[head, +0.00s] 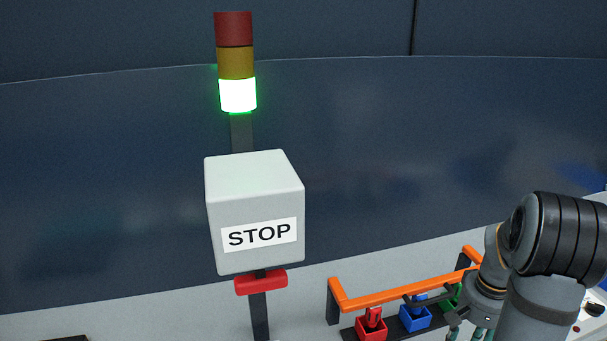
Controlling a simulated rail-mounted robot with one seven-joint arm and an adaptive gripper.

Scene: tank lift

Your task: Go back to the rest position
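My arm comes in from the right edge and bends down to the lower right. My gripper (460,317) shows only in part there, mostly hidden by my own arm links and cut off by the bottom edge.
A white STOP box (254,212) stands on a dark post with a red bar (261,282) below it. A signal tower (236,62) above glows green. An orange rail (400,291) guards a red block (371,325), blue block (415,315) and green block (450,297).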

